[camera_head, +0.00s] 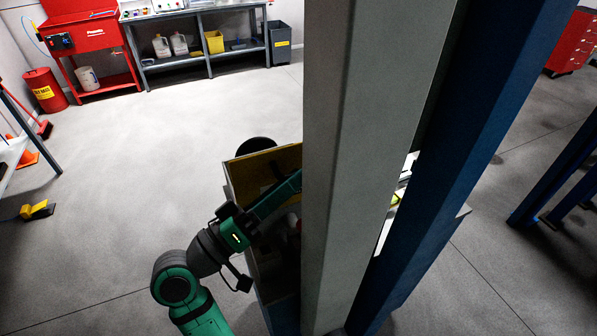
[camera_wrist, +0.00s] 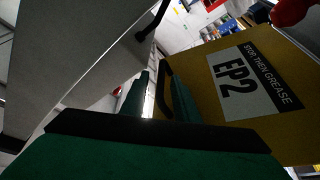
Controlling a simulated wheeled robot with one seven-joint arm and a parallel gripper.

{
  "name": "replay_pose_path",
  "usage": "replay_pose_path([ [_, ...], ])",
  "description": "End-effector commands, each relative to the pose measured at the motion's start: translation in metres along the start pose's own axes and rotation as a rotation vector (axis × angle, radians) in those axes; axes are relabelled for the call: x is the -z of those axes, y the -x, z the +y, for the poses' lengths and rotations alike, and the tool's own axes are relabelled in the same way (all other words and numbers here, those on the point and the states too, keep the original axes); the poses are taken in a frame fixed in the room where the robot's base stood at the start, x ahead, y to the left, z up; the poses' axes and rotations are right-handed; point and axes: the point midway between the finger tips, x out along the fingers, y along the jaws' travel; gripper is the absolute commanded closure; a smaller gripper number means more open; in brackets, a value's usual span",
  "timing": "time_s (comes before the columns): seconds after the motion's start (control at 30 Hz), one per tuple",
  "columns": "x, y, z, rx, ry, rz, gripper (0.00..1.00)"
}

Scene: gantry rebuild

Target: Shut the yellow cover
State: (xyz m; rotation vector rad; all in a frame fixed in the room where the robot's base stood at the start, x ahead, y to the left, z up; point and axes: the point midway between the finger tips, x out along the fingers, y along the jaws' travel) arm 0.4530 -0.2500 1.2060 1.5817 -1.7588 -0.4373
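The yellow cover (camera_head: 250,178) stands raised and tilted on a box-like housing in the head view, partly behind my arm and a column. In the wrist view the yellow cover (camera_wrist: 208,100) fills the right side and bears a pale label (camera_wrist: 245,82) reading "STOP THEN GREASE EP2". My gripper (camera_wrist: 161,78) has its two green fingers apart beside the cover. A dark handle-like bar (camera_wrist: 164,92) shows between them, close to the right finger; I cannot tell whether it touches. In the head view the gripper is hidden behind the column.
A wide grey column (camera_head: 365,120) and a blue post (camera_head: 490,120) stand right of my arm and block much of the head view. The floor at left is mostly clear.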

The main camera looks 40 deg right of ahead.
Motion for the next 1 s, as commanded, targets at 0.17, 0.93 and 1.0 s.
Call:
replay_pose_path([
  [0.17,0.003,-0.015,-0.001,0.007,-0.004,0.006,0.72],
  [0.93,0.005,-0.021,-0.002,0.011,-0.003,0.010,1.00],
  [1.0,0.004,-0.023,-0.002,0.010,0.003,0.007,1.00],
])
